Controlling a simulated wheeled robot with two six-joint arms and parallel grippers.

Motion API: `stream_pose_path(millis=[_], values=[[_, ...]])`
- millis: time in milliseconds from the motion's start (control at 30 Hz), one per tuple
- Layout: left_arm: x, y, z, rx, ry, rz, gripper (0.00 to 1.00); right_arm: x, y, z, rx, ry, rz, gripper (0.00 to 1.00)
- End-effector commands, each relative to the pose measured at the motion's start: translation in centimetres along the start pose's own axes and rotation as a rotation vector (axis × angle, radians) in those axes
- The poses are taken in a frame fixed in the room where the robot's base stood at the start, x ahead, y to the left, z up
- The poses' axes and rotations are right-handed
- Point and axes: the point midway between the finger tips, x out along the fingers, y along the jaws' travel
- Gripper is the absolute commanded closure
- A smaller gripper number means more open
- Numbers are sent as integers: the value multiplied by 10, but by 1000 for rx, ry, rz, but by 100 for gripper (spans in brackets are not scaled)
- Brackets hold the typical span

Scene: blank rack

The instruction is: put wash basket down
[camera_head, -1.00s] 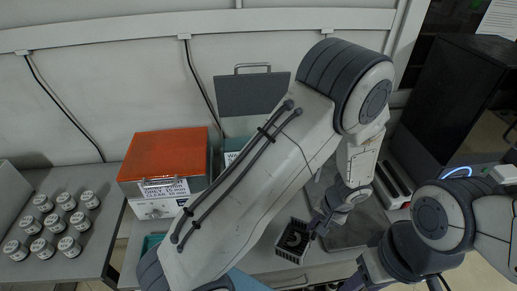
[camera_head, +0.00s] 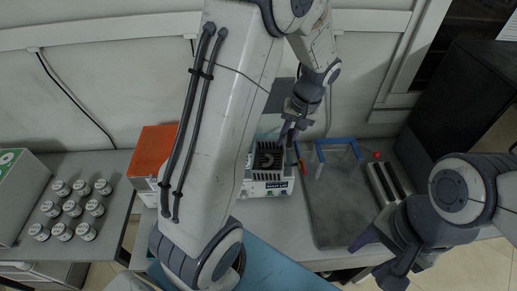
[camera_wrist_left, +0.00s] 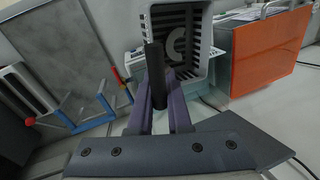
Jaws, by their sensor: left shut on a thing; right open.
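The dark slotted wash basket (camera_head: 267,158), with a pale C-shaped piece inside, is at the white wash unit (camera_head: 266,187). In the left wrist view, the basket (camera_wrist_left: 185,72) appears within the unit's pale rim (camera_wrist_left: 147,25); I cannot tell whether it rests on the bottom. My left gripper (camera_head: 292,134) is at the basket's right side, shut on its dark upright handle, which stands between the purple fingers in the left wrist view (camera_wrist_left: 156,90). My right gripper (camera_head: 376,263) is open and empty at the lower right, away from the basket.
An orange-topped box (camera_head: 157,146) stands left of the wash unit, partly behind my left arm. A blue stand (camera_head: 338,146) and a grey tray (camera_head: 345,215) lie to the right. Several jars (camera_head: 74,210) stand on the left bench. A dark cabinet (camera_head: 465,95) is at the right.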

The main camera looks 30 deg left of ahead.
Motion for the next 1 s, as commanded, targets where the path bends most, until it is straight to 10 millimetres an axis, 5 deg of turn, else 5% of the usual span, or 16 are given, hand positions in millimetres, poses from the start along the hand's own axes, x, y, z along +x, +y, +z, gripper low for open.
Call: stream_pose_path(millis=[200,367,1000], values=[[-34,-40,-13,22,8,-5,100,-18,0,0,95,0,0,50],[-36,-58,-23,153,39,-12,100,-16,0,0,52,0,0,50],[32,-48,-76,1050,274,-24,100,26,3,-1,-662,0,0,50]])
